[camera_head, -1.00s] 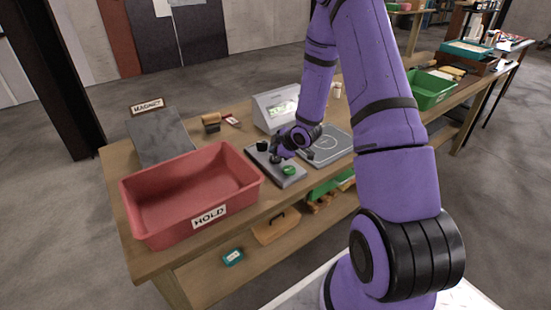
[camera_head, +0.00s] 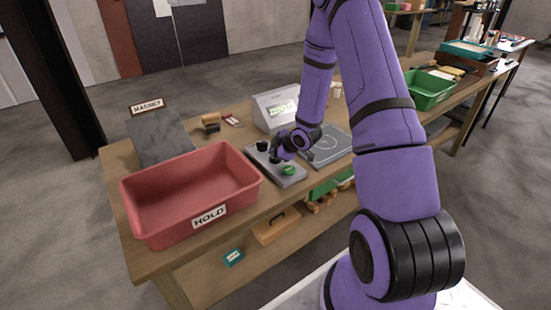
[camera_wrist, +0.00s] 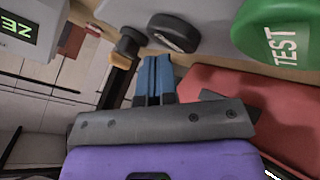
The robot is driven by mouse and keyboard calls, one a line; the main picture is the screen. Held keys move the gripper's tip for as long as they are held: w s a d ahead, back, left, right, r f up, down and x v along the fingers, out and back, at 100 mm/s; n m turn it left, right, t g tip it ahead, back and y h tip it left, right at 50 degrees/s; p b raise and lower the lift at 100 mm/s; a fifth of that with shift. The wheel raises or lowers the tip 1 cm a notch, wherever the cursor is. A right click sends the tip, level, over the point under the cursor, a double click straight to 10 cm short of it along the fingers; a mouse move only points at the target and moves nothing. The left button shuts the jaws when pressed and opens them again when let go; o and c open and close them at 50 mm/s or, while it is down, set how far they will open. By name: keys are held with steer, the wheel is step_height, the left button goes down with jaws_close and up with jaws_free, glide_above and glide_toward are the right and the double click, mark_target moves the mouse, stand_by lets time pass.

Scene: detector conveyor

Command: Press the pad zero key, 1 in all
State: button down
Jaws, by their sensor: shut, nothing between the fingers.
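A grey key panel (camera_head: 282,177) lies on the bench with a green TEST button (camera_head: 289,170) at its near end. In the wrist view the TEST button (camera_wrist: 272,32) is at upper right. A round black key (camera_wrist: 173,32) with a small unreadable marking is left of it. A black knob (camera_wrist: 129,40) stands further left. My gripper (camera_wrist: 153,62) is shut and empty, its blue fingertips just below the black key in the picture; contact cannot be told. In the head view my gripper (camera_head: 275,159) is low over the panel. The display (camera_head: 283,110) is lit; its wrist-view text (camera_wrist: 14,27) begins "ZE".
A red HOLD bin (camera_head: 141,215) stands left of the panel. A grey plate (camera_head: 340,146) with a circle lies to the right. Behind are the MAGNET slab (camera_head: 160,137) and a small brown block (camera_head: 211,122). A green bin (camera_head: 437,96) is further right.

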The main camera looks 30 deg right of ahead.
steer(key=shift+f, duration=0.4)
stand_by(0.5)
steer(key=shift+r, duration=0.85)
steer(key=shift+r, duration=0.1)
steer(key=shift+r, duration=2.4)
